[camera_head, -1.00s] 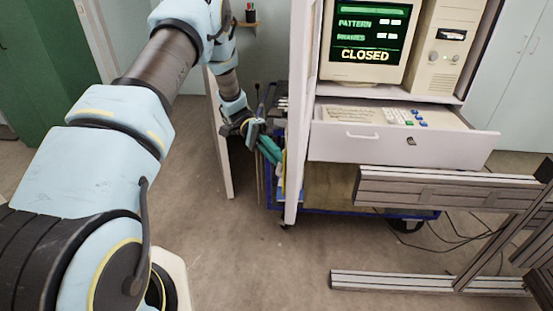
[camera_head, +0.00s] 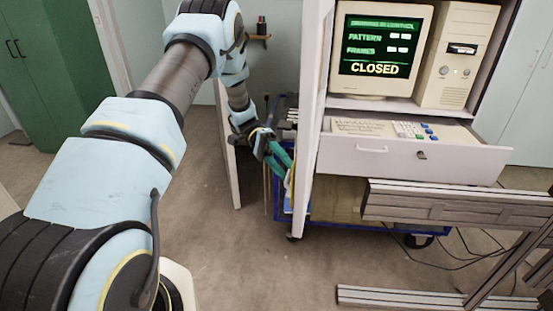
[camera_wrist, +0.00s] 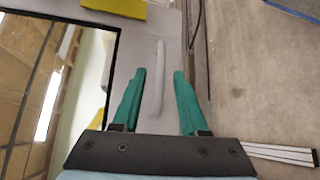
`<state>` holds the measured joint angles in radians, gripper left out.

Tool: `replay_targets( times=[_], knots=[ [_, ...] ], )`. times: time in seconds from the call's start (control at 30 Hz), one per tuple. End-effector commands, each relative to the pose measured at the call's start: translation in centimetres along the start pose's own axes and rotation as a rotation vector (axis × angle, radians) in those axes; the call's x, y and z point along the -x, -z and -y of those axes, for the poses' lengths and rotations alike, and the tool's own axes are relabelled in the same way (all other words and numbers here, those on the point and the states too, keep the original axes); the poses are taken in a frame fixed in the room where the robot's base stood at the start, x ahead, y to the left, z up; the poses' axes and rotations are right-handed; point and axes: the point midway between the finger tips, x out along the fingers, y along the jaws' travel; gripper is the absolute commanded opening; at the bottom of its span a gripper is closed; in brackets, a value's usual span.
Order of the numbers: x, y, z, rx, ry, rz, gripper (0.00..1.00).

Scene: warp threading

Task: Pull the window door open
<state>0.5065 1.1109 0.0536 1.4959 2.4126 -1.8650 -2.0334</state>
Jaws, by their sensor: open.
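The window door shows in the wrist view as a pale panel (camera_wrist: 125,70) with a dark-framed glass pane on its left. Its whitish bar handle (camera_wrist: 160,62) stands upright in the picture, between the lines of my two fingers. My gripper (camera_wrist: 158,75) is open, with teal fingers on either side of the handle; I cannot tell whether they touch it. In the head view my gripper (camera_head: 281,158) is beside the pale upright panel edge left of the computer cabinet. The handle is hidden in that view.
A pulled-out drawer (camera_head: 345,155) holds a keyboard under a monitor (camera_head: 380,50) reading CLOSED. Metal rails (camera_head: 450,205) stand at the right. Another pale upright panel (camera_head: 229,150) is left of my gripper. Bare floor (camera_head: 240,255) lies in front.

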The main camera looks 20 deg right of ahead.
Motion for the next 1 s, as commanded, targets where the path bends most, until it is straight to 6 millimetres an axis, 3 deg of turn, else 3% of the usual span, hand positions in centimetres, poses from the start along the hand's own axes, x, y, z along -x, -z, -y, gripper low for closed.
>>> replay_targets(
  times=[0.5, 1.0],
  knots=[
    [7.8, -0.1, 0.1, -0.004, 0.0, -0.006, 0.43],
    [10.1, 0.0, 0.0, -0.001, 0.003, -0.002, 0.43]
  ],
)
